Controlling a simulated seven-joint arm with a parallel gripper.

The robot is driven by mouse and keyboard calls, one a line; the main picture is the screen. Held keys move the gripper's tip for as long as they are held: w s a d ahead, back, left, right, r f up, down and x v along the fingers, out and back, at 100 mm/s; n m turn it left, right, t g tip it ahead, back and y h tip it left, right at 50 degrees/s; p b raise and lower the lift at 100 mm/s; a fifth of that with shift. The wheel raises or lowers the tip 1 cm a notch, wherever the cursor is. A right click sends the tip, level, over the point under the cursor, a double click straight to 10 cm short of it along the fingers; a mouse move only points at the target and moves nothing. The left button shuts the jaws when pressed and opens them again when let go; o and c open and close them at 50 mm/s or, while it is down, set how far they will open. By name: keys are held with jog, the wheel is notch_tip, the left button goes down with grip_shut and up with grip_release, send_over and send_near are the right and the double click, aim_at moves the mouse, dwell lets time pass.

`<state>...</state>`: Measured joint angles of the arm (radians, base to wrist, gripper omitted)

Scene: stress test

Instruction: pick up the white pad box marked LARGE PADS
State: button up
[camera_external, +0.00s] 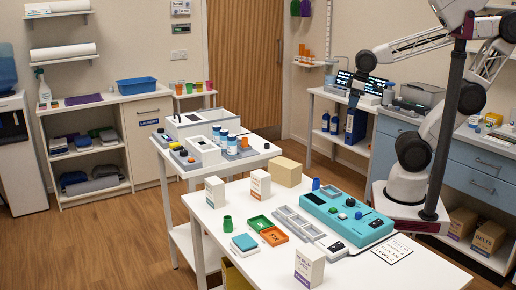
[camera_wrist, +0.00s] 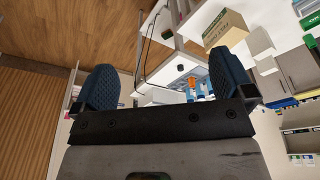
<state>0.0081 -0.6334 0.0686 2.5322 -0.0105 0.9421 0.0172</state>
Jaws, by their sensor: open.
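Three upright white boxes stand on the white front table (camera_external: 385,270) in the external view. One box (camera_external: 215,192) is at the table's left edge. A second box with orange-brown print (camera_external: 261,185) stands right of it, towards the back. A third box with purplish print (camera_external: 309,267) is at the front. Their print is too small to read, so I cannot tell which is marked LARGE PADS. My gripper (camera_wrist: 160,80) is open and empty in the wrist view, its two blue pads wide apart. In the external view my arm reaches up and left, away from the boxes.
A second table (camera_external: 225,163) with bottles is behind.

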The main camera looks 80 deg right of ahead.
dwell(0.8)
jog(key=m+t+y, duration=0.3)
jog(key=m+y, duration=0.8)
jog(key=m, duration=0.6)
send_over(266, 173)
jog(key=s+d, duration=0.8)
jog(key=s, duration=0.1)
notch_tip(266, 173, down, 11)
jog(key=shift+w+a+f+m+t, duration=0.6)
jog(key=shift+w+f+m, duration=0.5)
jog(key=shift+f+m, duration=0.55)
jog(key=shift+w+a+f+m+t, duration=0.55)
jog(key=shift+w+f+m, duration=0.7)
jog(key=shift+f, duration=0.75)
jog(key=shift+w+a+f+m+t, duration=0.45)
jog(key=shift+w+a+f+m, duration=0.45)
jog(key=shift+f+m, duration=0.8)
jog(key=shift+w+d+f+h, duration=0.1)
jog(key=shift+f+h, duration=0.05)
jog(key=shift+h, duration=0.15)
jog(key=shift+w+a+f+n, duration=0.3)
jog(key=shift+w+a+f, duration=0.1)
jog(key=shift+w+a, duration=0.4)
jog(key=shift+a, duration=0.1)
